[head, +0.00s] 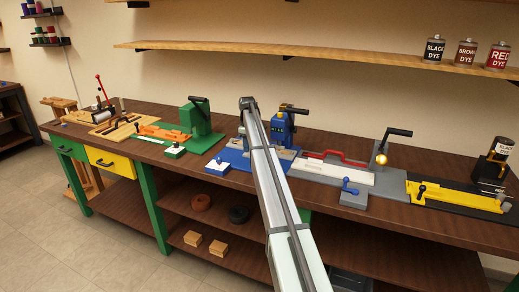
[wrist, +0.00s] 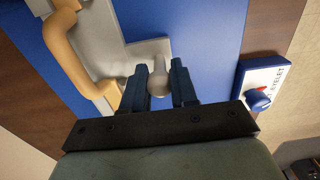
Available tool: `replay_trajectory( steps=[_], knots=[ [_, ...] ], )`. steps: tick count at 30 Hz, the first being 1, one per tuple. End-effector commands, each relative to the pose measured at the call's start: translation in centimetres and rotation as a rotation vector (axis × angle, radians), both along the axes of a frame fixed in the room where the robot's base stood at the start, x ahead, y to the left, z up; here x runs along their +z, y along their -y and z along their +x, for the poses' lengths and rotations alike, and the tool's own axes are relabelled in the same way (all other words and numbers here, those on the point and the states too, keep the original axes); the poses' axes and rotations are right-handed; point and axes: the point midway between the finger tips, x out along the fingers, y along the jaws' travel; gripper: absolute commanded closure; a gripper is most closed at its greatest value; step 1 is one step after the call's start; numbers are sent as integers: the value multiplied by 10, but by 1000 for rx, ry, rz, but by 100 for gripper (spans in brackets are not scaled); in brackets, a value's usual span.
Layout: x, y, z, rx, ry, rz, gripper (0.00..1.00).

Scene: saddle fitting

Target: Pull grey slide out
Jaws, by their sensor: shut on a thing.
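In the wrist view a light grey slide (wrist: 128,52) lies on a blue base plate (wrist: 205,28). A pale round knob (wrist: 159,82) stands at the slide's lower edge, between the two dark fingers of my gripper (wrist: 159,70). The fingers are shut on this knob, one on each side. A tan curved handle (wrist: 68,52) is to the left of the slide, apart from the fingers. In the head view my arm covers much of the blue station, and my gripper and the knob cannot be made out there.
In the head view the blue press (head: 283,124) stands behind the arm, a green press (head: 200,117) to the left, and a red-handled station (head: 336,157) and yellow slide (head: 455,196) to the right.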

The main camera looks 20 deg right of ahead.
Motion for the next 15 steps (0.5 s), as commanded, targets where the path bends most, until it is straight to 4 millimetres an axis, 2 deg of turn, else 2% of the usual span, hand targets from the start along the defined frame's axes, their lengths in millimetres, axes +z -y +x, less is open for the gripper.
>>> replay_trajectory(
  steps=[3,15],
  knots=[
    [0,0,0,0,0,0,90],
    [0,-11,-12,1,-1,1,90]
  ],
)
